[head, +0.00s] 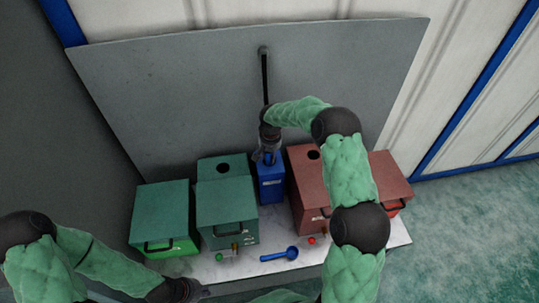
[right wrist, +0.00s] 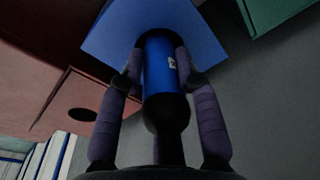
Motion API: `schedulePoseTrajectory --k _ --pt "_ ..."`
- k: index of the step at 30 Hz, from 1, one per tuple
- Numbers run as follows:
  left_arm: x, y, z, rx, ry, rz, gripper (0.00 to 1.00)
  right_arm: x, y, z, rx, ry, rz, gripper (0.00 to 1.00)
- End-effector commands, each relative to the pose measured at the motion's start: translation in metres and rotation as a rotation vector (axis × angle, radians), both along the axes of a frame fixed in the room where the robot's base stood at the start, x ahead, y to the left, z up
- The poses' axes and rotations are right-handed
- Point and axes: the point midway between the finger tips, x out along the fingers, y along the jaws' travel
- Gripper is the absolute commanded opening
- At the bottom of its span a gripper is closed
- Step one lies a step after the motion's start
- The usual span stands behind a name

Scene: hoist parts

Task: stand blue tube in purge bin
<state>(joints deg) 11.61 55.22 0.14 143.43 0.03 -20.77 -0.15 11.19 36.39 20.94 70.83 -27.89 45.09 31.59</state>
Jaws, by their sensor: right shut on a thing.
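My right gripper (head: 268,156) is right above this bin. The tube's far end overlaps the blue top; I cannot tell how far inside it is. My left gripper (head: 188,291) is low at the left; its jaws are unclear.
Green bins (head: 160,215) stand left and red-brown bins (head: 307,180) right on a pale board (head: 335,245). A blue spoon-like tool (head: 280,255), a green knob (head: 219,257) and a red knob (head: 311,240) are in front. A grey panel (head: 180,90) rises behind.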

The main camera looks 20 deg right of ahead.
Motion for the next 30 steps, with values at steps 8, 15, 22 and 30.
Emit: schedulePoseTrajectory --k 8,15,22,30 --pt "0.0000 0.0000 -0.0038 0.000 0.000 0.000 0.00 0.0006 -0.0003 -0.0044 -0.001 -0.002 0.000 0.00" --pt "0.0000 0.0000 -0.0069 0.000 0.000 0.000 0.00 0.0006 -0.0004 -0.0084 -0.001 -0.002 -0.001 0.00" --pt "0.0000 0.0000 -0.0082 0.000 0.000 0.000 0.00 0.0007 -0.0004 -0.0103 -0.001 -0.002 -0.001 0.00" --pt "0.0000 0.0000 -0.0080 0.000 0.000 0.000 0.00 0.0006 -0.0003 -0.0103 -0.001 -0.002 0.000 0.61"
